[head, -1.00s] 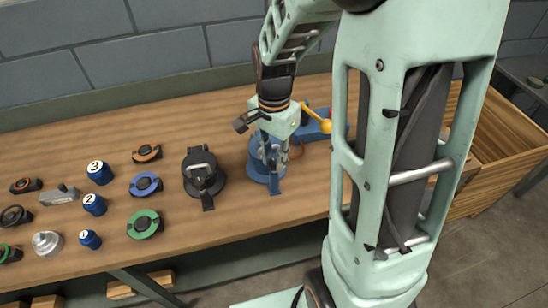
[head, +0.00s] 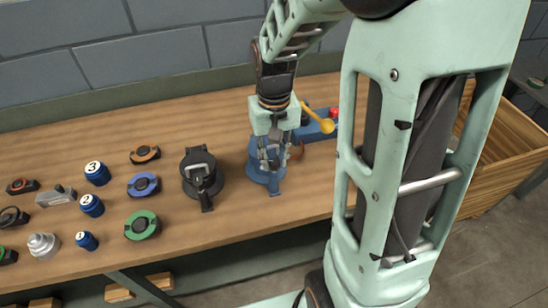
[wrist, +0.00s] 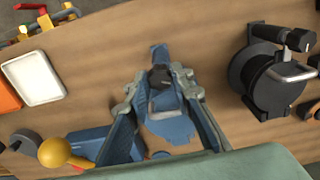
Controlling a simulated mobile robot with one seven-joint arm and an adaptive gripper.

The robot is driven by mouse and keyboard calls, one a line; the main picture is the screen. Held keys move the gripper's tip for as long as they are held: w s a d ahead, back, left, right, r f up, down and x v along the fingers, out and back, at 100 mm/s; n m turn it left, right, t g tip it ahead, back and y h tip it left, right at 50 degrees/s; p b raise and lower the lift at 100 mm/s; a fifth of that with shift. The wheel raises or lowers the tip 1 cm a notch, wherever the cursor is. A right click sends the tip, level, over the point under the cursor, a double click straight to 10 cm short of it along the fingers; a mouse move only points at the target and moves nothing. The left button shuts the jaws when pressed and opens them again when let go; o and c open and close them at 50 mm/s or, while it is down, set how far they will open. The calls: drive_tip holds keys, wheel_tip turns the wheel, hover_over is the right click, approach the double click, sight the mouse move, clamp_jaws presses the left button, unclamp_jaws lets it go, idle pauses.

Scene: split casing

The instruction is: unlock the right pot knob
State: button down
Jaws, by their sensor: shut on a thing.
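The blue pot (head: 257,175) stands on the bench, right of the black pot (head: 195,182). My gripper (head: 268,162) is over the blue pot, pointing down, and hides much of its lid. In the wrist view the dark knob (wrist: 161,78) on top of the blue pot sits between my two fingertips (wrist: 158,85), with the fingers shut on it. The exact contact is hard to make out. The black pot (wrist: 268,85) with its pale handle is at the right of the wrist view, apart from my gripper.
A blue block with a yellow ball-ended lever (head: 318,124) is close behind and right of the blue pot. Coloured discs and numbered blue weights (head: 97,173) stand left on the bench. A wooden crate (head: 497,160) is at the right. The bench front is clear.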

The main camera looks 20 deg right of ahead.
sight(274, 161)
drive_tip(key=n, duration=0.5)
drive_tip(key=shift+n, duration=0.3)
idle(0.4)
drive_tip(key=c, duration=1.7)
unclamp_jaws()
drive_tip(key=shift+r, duration=0.1)
wheel_tip(274, 161, up, 12)
drive_tip(key=shift+f, duration=0.1)
